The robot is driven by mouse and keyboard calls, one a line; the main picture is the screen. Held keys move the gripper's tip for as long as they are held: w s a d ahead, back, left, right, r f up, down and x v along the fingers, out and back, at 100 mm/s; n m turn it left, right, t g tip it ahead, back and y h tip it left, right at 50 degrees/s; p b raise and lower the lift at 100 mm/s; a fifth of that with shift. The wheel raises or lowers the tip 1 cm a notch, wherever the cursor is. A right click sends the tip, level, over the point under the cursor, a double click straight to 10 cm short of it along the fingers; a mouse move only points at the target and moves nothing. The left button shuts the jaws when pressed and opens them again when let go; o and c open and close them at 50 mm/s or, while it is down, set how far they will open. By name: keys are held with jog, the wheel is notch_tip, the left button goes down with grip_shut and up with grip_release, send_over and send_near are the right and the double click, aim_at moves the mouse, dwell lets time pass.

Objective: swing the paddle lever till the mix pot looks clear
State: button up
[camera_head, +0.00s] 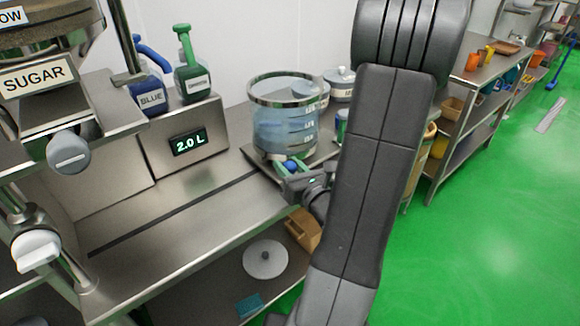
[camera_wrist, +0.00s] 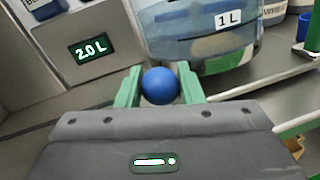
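The mix pot (camera_head: 284,128) is a clear round vessel with a metal rim on the steel counter; it also shows in the wrist view (camera_wrist: 190,48). Its contents look pale blue and see-through, with a tan patch low down in the wrist view; I cannot tell whether that patch is inside or behind. A blue ball knob (camera_wrist: 160,86), seemingly the paddle lever's end, is in front of the pot. My gripper (camera_head: 290,167) has its green fingers against both sides of the ball, also in the wrist view (camera_wrist: 160,88). The lever's shaft is hidden.
A display (camera_head: 188,142) reads 2.0 L. Blue (camera_head: 150,95) and green (camera_head: 193,80) jugs stand above it. The SUGAR dispenser (camera_head: 38,78) is at left. Lidded pots (camera_head: 340,82) stand behind the mix pot.

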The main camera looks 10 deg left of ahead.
jog(key=o, duration=0.4)
jog(key=shift+b+v, duration=0.35)
jog(key=shift+v, duration=6.5)
